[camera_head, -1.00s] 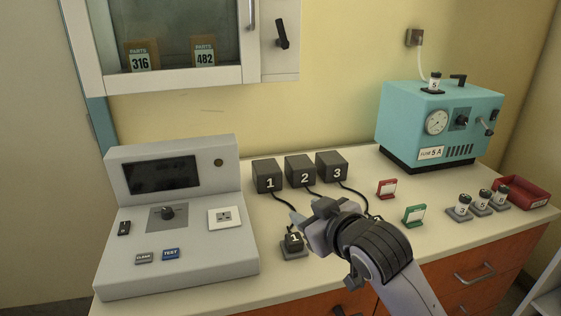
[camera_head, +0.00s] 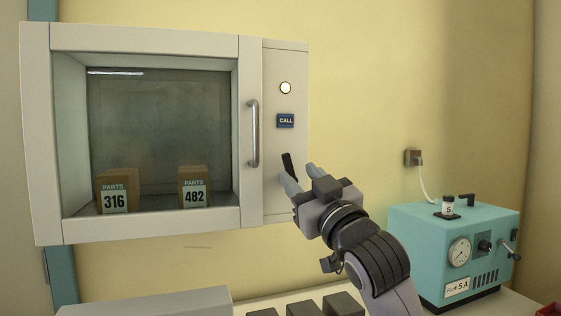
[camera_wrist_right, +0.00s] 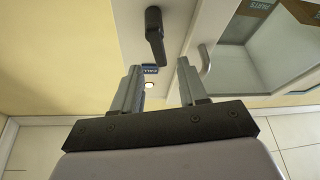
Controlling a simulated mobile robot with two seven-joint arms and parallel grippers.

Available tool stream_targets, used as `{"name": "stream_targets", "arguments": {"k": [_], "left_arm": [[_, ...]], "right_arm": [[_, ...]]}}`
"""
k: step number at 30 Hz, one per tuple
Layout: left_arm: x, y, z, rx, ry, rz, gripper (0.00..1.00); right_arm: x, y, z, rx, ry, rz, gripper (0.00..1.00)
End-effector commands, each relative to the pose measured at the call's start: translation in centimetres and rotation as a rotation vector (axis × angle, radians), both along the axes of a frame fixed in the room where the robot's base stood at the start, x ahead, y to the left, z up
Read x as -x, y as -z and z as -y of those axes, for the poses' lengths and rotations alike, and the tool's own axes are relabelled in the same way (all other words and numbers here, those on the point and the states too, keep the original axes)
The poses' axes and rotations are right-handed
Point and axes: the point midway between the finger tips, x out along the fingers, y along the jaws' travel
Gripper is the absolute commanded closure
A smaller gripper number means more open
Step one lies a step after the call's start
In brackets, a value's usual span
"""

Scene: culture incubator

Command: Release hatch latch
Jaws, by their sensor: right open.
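The hatch (camera_head: 145,38) is a pale wall cabinet with a glass door. Its latch is a black lever (camera_head: 289,166) on the right side panel, below the CALL button, tilted slightly from vertical. My right gripper (camera_head: 301,178) is just right of the latch in the head view, its fingers pointing to the panel and partly hiding the lever's lower part. In the right wrist view the black latch (camera_wrist_right: 154,33) lies ahead of the fingertips, between their lines, and the open, empty gripper (camera_wrist_right: 158,78) appears apart from it. My left gripper is out of view.
The door has a vertical metal handle (camera_head: 253,133). A lit round lamp (camera_head: 285,88) and the blue CALL button (camera_head: 285,121) sit above the latch. Two PARTS boxes (camera_head: 116,190) stand inside. A teal machine (camera_head: 405,240) is on the counter at right.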

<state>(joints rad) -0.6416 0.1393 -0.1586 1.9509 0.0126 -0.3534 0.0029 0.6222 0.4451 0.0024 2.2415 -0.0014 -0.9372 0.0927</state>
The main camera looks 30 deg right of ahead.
Motion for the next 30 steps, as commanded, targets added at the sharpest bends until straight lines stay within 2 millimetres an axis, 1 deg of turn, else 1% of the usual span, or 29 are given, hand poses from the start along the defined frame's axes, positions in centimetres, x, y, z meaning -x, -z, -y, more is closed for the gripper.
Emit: {"name": "stream_targets", "arguments": {"k": [4, 9, 13, 18, 26, 27, 29, 30], "left_arm": [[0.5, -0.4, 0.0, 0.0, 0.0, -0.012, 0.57], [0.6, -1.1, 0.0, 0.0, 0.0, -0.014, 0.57], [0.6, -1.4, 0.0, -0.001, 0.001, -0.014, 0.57], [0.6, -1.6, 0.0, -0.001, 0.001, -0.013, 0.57], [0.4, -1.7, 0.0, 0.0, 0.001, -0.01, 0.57], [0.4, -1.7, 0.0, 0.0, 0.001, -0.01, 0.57], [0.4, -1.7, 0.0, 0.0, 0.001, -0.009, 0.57], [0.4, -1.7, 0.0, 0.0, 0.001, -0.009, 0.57]], "right_arm": [[-1.7, -0.9, 0.2, -0.001, 0.0, -0.002, 0.57], [-3.9, -1.7, 0.5, -0.001, 0.0, -0.002, 0.57], [-5.1, -2.1, 0.6, -0.001, 0.0, -0.003, 0.57], [-6.0, -2.4, 0.7, -0.001, -0.001, -0.001, 0.57], [-6.1, -2.3, 0.7, 0.0, 0.0, -0.002, 0.57], [-6.1, -2.4, 0.7, 0.0, 0.0, -0.002, 0.61], [-6.1, -2.3, 0.7, 0.0, 0.0, -0.002, 0.8], [-6.1, -2.3, 0.7, 0.0, 0.0, -0.002, 0.93]]}}
